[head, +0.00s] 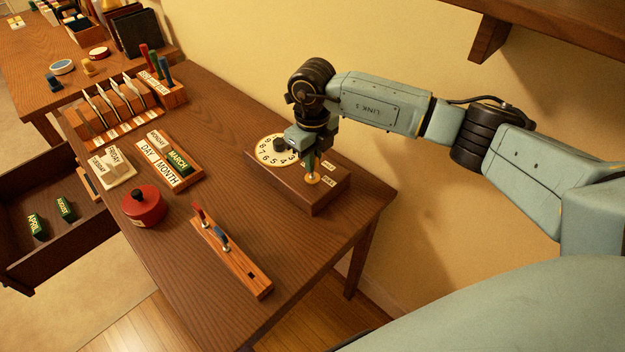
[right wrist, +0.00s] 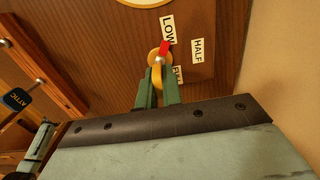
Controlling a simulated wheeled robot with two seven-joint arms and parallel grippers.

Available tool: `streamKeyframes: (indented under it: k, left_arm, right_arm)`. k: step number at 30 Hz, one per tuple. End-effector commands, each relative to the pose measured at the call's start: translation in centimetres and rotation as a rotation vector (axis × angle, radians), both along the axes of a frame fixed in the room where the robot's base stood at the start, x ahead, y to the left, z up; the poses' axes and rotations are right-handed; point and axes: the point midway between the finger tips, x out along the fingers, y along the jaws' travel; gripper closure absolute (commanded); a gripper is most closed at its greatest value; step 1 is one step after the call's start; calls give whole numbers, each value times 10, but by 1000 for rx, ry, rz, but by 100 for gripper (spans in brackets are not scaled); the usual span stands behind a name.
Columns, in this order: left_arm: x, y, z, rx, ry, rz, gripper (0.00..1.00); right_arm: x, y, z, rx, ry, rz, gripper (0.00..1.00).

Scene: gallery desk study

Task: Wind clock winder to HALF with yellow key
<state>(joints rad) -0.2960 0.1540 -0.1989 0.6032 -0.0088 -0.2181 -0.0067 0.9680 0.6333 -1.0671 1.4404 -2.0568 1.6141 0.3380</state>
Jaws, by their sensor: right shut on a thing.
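The clock winder is a brown wooden box (head: 328,190) with a white number dial (head: 266,151) at its left end. The yellow key (head: 312,179) stands at the box's right part; it also shows in the right wrist view (right wrist: 157,76). My right gripper (head: 312,164) is shut on the yellow key from above. In the right wrist view, a red pointer (right wrist: 164,47) at the key points toward the LOW label (right wrist: 168,28). The HALF label (right wrist: 197,50) lies to the right, and a third label (right wrist: 177,74) is partly hidden by a finger. My left gripper is out of view.
A wooden key rack (head: 238,264) with a red and a blue key lies in front. A red round pot (head: 143,205), a DAY/MONTH block holder (head: 168,162) and a letter rack (head: 110,110) stand left. An open drawer (head: 50,250) juts out. A wall shelf (head: 560,30) hangs above right.

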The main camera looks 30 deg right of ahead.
Motion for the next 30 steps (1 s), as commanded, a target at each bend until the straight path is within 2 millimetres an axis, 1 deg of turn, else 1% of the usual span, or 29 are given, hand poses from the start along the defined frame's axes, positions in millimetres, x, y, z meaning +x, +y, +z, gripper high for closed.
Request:
streamKeyframes:
  k: [12,24,26,30]
  left_arm:
    - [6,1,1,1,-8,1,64]
    - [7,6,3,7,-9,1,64]
    - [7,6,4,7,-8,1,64]
    - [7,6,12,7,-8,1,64]
  right_arm:
    - [0,0,0,0,0,0,100]
    - [0,0,0,0,0,-2,100]
    - [0,0,0,0,0,-16,100]
    - [-1,0,1,0,2,-111,100]
